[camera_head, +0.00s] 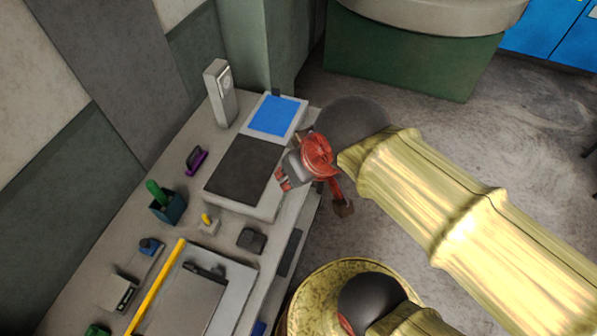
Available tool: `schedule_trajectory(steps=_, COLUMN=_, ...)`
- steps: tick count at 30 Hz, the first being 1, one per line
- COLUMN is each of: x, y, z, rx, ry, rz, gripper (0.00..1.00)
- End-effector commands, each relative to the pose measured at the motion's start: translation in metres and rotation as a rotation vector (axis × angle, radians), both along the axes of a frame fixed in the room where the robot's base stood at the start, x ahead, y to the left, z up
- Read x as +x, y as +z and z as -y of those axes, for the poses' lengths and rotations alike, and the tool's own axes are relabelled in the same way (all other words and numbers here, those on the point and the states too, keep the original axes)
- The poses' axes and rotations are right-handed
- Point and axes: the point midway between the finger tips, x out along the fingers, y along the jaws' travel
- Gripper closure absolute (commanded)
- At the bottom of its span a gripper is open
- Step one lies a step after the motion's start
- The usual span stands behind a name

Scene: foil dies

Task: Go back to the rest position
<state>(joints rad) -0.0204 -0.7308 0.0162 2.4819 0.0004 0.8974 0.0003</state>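My gripper (314,194) is red and grey and hangs at the end of my gold arm, just right of the bench's front edge. One finger is beside the dark plate on the bench, and the other points down over the floor. The fingers look spread apart, with nothing visible between them. Whether the left finger touches the bench cannot be told from this angle.
A grey bench (217,150) runs along the left. It carries a white device with a blue screen (273,115), a dark plate (243,168), a grey upright unit (221,95), a green-handled item in a holder (167,207) and a yellow bar (157,285). Open floor (440,130) lies right.

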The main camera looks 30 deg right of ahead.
Motion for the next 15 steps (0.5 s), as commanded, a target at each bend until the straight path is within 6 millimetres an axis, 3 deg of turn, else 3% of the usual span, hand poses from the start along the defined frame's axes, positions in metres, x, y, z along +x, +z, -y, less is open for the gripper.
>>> schedule_trajectory(steps=11, x=-0.0062, y=0.0016, z=0.0059, rx=0.0, ry=-0.021, rz=0.015, gripper=0.74)
schedule_trajectory(steps=15, x=-0.006, y=-0.0077, z=0.0058, rx=0.0, ry=-0.021, rz=0.015, gripper=0.74)
